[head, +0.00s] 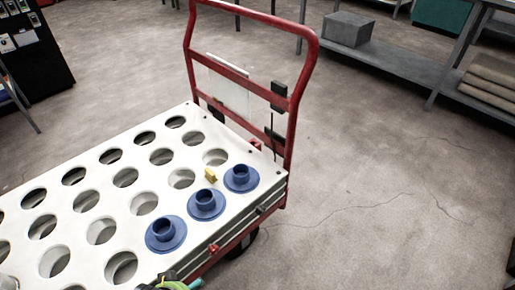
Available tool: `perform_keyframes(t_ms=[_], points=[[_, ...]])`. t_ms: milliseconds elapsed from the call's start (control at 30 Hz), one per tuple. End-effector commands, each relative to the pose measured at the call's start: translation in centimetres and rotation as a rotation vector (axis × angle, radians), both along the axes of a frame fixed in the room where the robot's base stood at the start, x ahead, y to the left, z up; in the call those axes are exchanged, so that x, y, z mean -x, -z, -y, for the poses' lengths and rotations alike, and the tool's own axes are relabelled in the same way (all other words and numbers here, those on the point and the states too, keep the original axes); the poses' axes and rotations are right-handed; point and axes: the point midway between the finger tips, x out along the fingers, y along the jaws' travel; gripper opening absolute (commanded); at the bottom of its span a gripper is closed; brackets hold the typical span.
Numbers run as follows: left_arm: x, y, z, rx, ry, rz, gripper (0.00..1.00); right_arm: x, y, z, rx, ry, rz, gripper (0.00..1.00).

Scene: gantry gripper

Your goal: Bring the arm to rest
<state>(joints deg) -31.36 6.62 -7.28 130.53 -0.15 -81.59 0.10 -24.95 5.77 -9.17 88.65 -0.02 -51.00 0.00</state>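Neither of my grippers can be made out in the head view. Three blue flanged parts (206,203) sit in a row along the right edge of a white plate with round holes (214,242). Each stands upright with its collar up. A small yellow block (210,175) stands on the plate beside the middle and far blue parts. A green and dark piece (180,284) is cut off at the bottom edge; I cannot tell what it is.
The plate lies on a cart with a red handle (300,75) rising at its far end. Grey shelving (400,66) with a grey box (347,29) stands at the back right. A dark rack (40,60) stands at the far left. The concrete floor right of the cart is clear.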

Motion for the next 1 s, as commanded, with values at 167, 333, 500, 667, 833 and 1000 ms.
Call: perform_keyframes(t_ms=[167, 333, 500, 667, 833, 1000], points=[[-0.4, 4.7, 0.2, 0.0, 0.007, -0.017, 0.89, 0.0, 0.5, 0.0, -0.001, -0.002, 0.006, 0.89], [0.0, 10.8, 0.2, -0.001, 0.013, -0.036, 0.89, -0.1, 1.1, 0.0, -0.001, -0.003, 0.014, 0.89], [2.0, 18.3, -0.1, -0.004, 0.022, -0.056, 0.89, -0.1, 2.0, 0.1, -0.002, -0.006, 0.026, 0.89], [5.3, 17.9, -0.6, -0.007, 0.029, -0.085, 0.89, 2.3, -0.4, 0.5, 0.003, -0.01, -0.003, 0.89], [9.8, 15.8, -1.3, -0.011, 0.033, -0.131, 0.89, 6.7, -2.5, 1.1, 0.007, -0.015, -0.046, 0.89], [14.5, 13.2, -2.1, -0.016, 0.038, -0.172, 0.89, 11.5, -5.0, 1.9, 0.012, -0.019, -0.086, 0.89]])
